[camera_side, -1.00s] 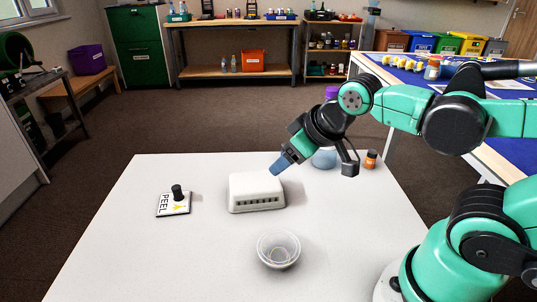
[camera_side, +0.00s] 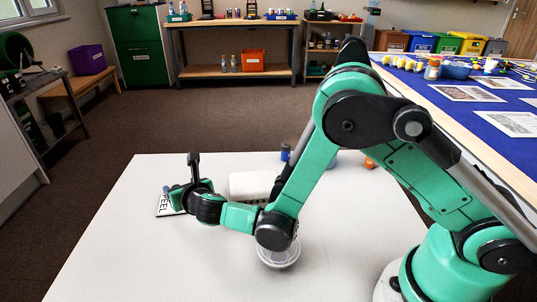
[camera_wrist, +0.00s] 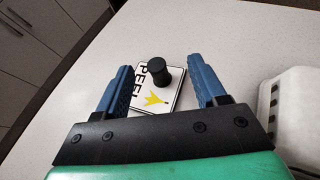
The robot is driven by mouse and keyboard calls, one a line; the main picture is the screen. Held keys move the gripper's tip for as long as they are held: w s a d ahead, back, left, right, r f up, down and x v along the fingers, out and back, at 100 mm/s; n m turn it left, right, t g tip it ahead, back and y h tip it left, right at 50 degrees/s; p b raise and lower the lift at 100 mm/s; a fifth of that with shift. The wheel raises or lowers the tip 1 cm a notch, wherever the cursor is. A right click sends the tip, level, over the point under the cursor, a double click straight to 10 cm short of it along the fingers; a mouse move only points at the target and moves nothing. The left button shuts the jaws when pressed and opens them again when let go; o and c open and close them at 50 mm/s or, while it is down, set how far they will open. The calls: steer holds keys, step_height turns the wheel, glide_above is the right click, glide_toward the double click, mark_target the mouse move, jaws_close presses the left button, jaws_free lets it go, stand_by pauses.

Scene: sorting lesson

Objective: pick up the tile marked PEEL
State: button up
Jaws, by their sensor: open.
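The PEEL tile is a white tile (camera_wrist: 151,99) with black letters, a yellow mark and a black knob (camera_wrist: 158,71). In the wrist view it lies flat on the table between the two blue fingers of my gripper (camera_wrist: 160,78). The fingers are open, with a gap on each side of the knob, and hold nothing. In the side view the tile (camera_side: 163,204) is at the table's left, partly hidden by my wrist. My gripper is over or beside it there; its exact height above the tile cannot be told.
A white vented box (camera_side: 252,184) stands right of the tile, also at right in the wrist view (camera_wrist: 299,112). A clear bowl (camera_side: 279,257) is near the front, partly behind my arm. An orange-brown jar (camera_side: 369,163) is at the back. The table's (camera_side: 120,245) front left is clear.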

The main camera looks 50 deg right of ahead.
mark_target(174, 186)
steer(key=shift+a+f+n, duration=0.3)
steer(key=shift+f+n, duration=0.1)
steer(key=shift+n, duration=0.1)
steer(key=shift+w+f, duration=0.15)
steer(key=shift+w, duration=0.05)
steer(key=shift+x, duration=2.6)
jaws_close()
